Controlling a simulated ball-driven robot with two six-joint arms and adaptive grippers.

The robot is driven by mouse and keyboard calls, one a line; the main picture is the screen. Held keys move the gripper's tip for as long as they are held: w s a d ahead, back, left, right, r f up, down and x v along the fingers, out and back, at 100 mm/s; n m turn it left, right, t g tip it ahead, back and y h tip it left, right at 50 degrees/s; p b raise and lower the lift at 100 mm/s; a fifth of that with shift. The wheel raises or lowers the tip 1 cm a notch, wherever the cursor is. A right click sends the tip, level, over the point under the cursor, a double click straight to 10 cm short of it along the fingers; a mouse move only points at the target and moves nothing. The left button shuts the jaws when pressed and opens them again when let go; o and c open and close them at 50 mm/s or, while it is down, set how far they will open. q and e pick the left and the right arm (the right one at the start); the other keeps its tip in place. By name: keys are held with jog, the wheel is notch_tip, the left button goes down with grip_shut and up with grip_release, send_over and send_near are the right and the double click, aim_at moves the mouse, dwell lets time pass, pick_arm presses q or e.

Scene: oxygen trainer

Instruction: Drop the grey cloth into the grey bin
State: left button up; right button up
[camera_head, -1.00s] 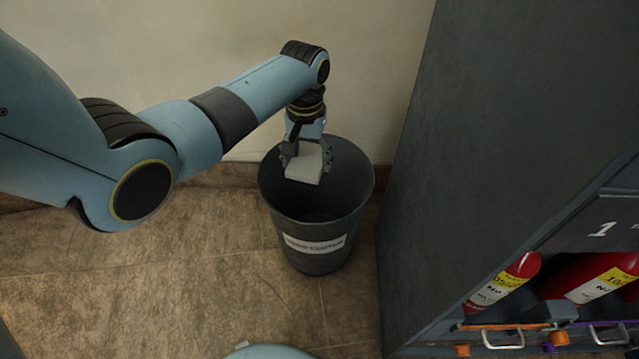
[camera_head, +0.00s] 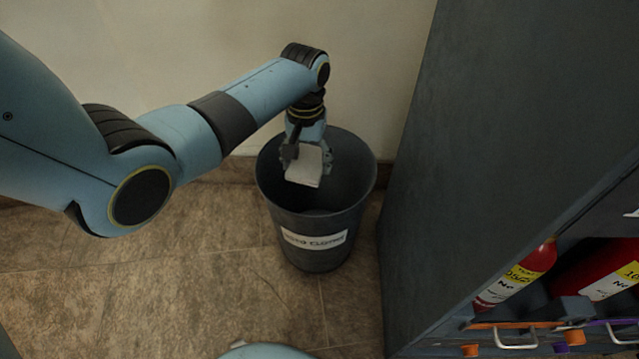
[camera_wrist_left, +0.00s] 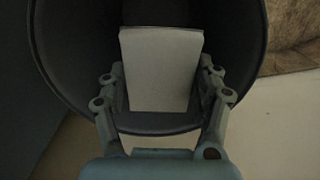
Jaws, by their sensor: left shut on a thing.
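The grey cloth (camera_head: 304,167) is a small pale folded block in the head view. My left gripper (camera_head: 307,160) is shut on it, over the mouth of the grey bin (camera_head: 318,250). The bin is a dark round bucket with a white label, standing upright on the floor by the wall. In the left wrist view the cloth (camera_wrist_left: 160,70) sits between the fingers of my left gripper (camera_wrist_left: 162,90), with the bin's rim (camera_wrist_left: 50,75) around it. The cloth hides part of the bin's inside. My right gripper is not in view.
A tall dark cabinet (camera_head: 450,150) stands close to the right of the bin. Red cylinders (camera_head: 517,275) with labels lie in its lower shelf, above drawers with metal handles (camera_head: 515,338). The wall is right behind the bin. Tiled floor (camera_head: 170,270) is clear at left.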

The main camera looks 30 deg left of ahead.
pick_arm(q)
jog(key=o, duration=1.3)
jog(key=shift+r, duration=0.1)
notch_tip(320, 180, up, 12)
